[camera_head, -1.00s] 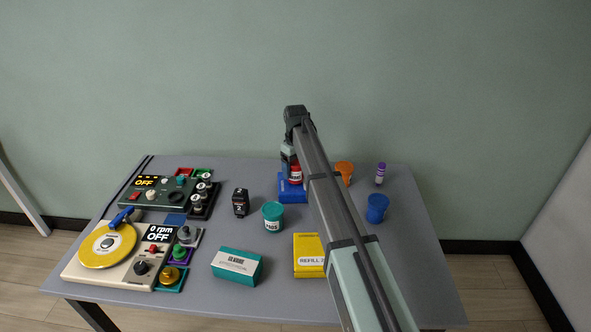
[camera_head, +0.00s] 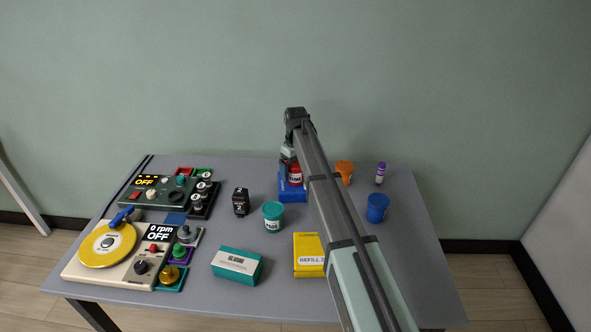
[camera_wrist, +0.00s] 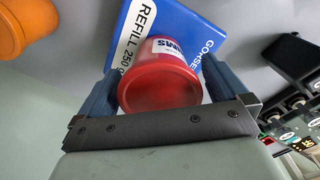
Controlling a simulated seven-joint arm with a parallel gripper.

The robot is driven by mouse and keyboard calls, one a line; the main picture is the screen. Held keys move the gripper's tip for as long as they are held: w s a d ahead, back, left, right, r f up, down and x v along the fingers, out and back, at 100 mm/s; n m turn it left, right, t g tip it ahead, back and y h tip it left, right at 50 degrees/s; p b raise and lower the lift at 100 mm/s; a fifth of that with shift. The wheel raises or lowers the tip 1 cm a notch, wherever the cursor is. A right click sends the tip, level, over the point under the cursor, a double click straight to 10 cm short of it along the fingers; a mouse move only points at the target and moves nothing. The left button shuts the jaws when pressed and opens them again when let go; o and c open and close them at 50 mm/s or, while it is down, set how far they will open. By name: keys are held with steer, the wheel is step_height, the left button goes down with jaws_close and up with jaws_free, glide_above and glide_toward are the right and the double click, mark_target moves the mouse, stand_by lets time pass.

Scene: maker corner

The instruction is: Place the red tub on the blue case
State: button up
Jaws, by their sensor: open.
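The red tub (camera_head: 295,176) stands upright on the blue case (camera_head: 291,194) at the back middle of the table.
An orange tub (camera_head: 344,172), a blue cup (camera_head: 377,208) and a purple bottle (camera_head: 380,173) stand to the right. A teal tub (camera_head: 273,216), a yellow box (camera_head: 308,256) and a teal box (camera_head: 237,265) are nearer. Machines (camera_head: 107,245) fill the left side.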

step_height(320, 180, up, 12)
steer(key=shift+r, duration=0.1)
stand_by(0.5)
